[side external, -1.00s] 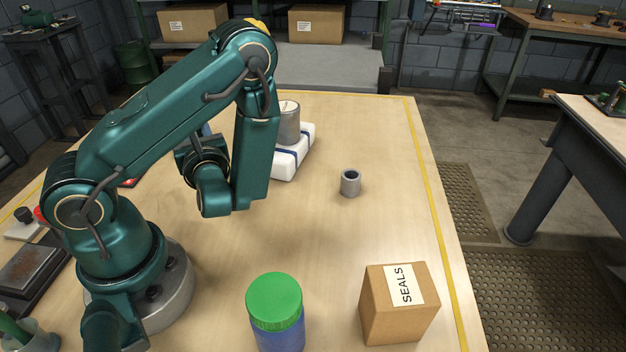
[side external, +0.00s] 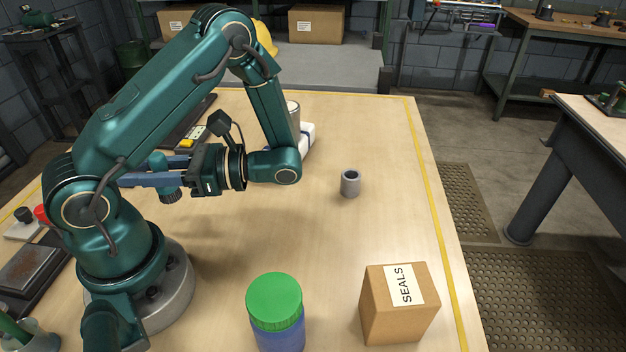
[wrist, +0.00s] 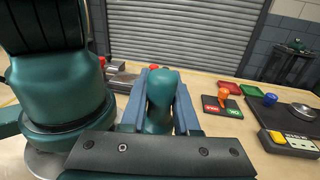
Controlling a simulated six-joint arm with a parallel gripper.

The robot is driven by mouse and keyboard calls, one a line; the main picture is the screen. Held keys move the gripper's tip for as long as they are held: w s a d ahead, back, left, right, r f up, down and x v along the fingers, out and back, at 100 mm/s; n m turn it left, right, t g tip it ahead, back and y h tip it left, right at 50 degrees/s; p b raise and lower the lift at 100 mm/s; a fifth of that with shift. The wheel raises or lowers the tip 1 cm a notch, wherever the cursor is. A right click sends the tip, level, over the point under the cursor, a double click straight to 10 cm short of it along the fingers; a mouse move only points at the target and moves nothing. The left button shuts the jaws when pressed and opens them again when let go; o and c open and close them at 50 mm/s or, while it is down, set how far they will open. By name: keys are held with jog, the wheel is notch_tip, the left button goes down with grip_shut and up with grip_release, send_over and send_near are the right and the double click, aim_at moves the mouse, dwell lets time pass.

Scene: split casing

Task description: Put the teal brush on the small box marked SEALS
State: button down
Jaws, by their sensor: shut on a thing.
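My gripper (side external: 135,180) is level in the side view, its blue-grey fingers pointing left towards my own base. In the wrist view the fingers (wrist: 160,82) are shut on a smooth, round-ended teal thing, which I take to be the teal brush (wrist: 160,105). In the side view part of it (side external: 171,192) shows below the fingers; I cannot see bristles.
A jar with a green lid (side external: 275,300) stands left of the box. A short grey tube (side external: 350,183) stands mid-table. A white strapped block (side external: 307,140) is partly behind my arm. A red and green switch panel (wrist: 222,108) shows in the wrist view.

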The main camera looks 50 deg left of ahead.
jog(key=w+d+r+n+g+h, duration=0.1)
jog(key=w+d+n+h, duration=0.2)
jog(key=d+n+h, duration=0.45)
jog(key=w+d+n+h, duration=0.4)
jog(key=d+n+h, duration=0.1)
jog(key=d+h, duration=0.6)
jog(key=w+d+r+n+t+h, duration=0.4)
jog(key=w+r, duration=0.2)
jog(key=w, duration=0.1)
jog(key=w+d+r+n+t+h, duration=0.4)
jog(key=w+r+t+h, duration=0.1)
jog(key=w, duration=0.1)
send_over(416, 308)
jog(key=shift+y, duration=0.25)
notch_tip(416, 308, down, 7)
jog(key=shift+r, duration=0.2)
jog(key=shift+f, duration=1.9)
